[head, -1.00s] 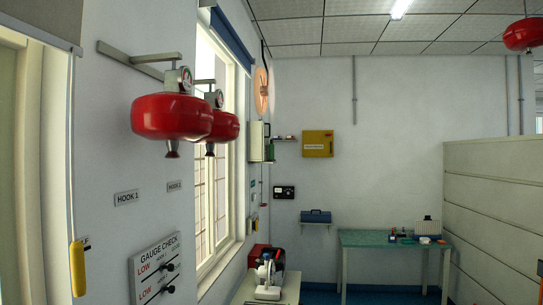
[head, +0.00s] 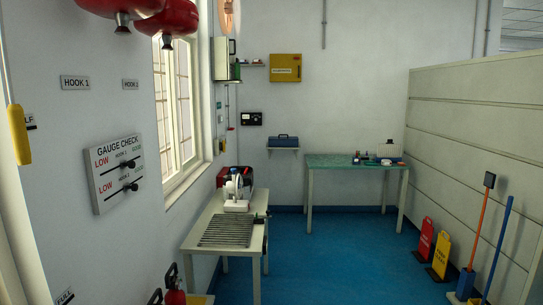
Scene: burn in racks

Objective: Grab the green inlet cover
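I cannot make out a green inlet cover for certain. Small items (head: 362,159), too small to identify, stand on the green-topped table (head: 330,164) at the back wall. A dark green object (head: 237,71) is beside the white wall cabinet on the left wall, and I cannot tell what it is. Neither of my grippers is in the head view.
A near bench with a slatted top (head: 228,231) bears a white device (head: 236,190). Red extinguishers hang upper left; another (head: 175,297) shows at the bottom. Yellow sign (head: 441,255), red sign (head: 426,238) and mops line the right partition. Blue floor (head: 340,260) between is clear.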

